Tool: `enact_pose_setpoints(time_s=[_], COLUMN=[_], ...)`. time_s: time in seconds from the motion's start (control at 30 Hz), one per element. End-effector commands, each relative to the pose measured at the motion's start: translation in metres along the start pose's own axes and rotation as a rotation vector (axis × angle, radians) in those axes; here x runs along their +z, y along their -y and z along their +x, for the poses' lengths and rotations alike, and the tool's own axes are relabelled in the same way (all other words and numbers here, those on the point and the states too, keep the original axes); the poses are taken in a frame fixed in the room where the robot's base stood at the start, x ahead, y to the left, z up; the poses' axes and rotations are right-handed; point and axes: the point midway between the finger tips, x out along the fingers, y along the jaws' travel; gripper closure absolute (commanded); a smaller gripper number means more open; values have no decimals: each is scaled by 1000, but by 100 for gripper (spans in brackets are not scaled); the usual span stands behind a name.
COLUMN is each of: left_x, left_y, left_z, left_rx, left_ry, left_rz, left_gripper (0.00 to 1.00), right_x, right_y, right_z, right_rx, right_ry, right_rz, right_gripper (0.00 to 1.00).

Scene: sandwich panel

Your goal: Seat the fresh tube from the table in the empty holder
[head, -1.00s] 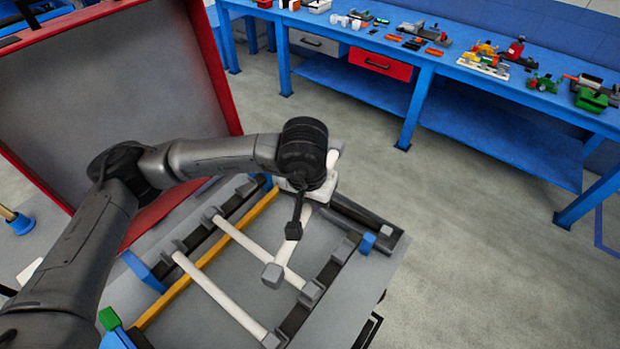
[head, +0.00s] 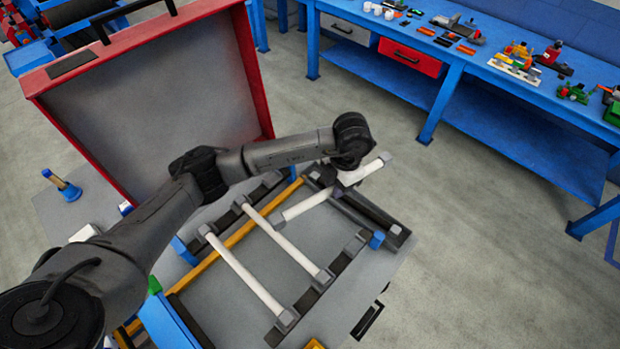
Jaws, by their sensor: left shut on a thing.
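My left gripper (head: 348,178) is shut on the fresh tube, above the far right part of the panel. The fresh tube (head: 308,206) is white with grey end caps and lies at a slant to the seated tubes. One end sticks out right beyond the gripper; the other points left over the panel. Two white tubes sit side by side in holders: a near tube (head: 246,274) and a middle tube (head: 281,240). The empty holder's grey clips show beyond the middle tube, a left clip (head: 271,180) and a right clip (head: 357,241). The gripper's fingers are partly hidden by its wrist. My right gripper is out of view.
The open red-framed lid (head: 165,95) stands upright behind the panel, near my left arm. A yellow bar (head: 233,238) crosses the panel beside the seated tubes. A blue bench (head: 500,95) with small parts stands at the back right. Open floor lies between.

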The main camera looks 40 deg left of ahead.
Motion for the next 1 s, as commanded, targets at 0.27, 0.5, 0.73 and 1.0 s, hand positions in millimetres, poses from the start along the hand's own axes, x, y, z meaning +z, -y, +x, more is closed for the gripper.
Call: enact_pose_setpoints(time_s=[0.27, 0.5, 0.73, 1.0], left_x=[-11, -23, -31, -33], left_y=[-24, -42, -52, -56], left_z=[15, 33, 44, 51], left_rx=[-123, -206, -255, -274], left_ry=[-5, -3, -2, 0], left_rz=[-803, -1369, -1687, -1800], left_gripper=[100, 100, 100, 100], right_x=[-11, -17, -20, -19], right_y=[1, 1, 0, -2], right_z=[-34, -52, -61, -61], right_rx=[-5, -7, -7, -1], right_ry=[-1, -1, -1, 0], right_rz=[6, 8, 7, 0], right_gripper=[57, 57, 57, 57])
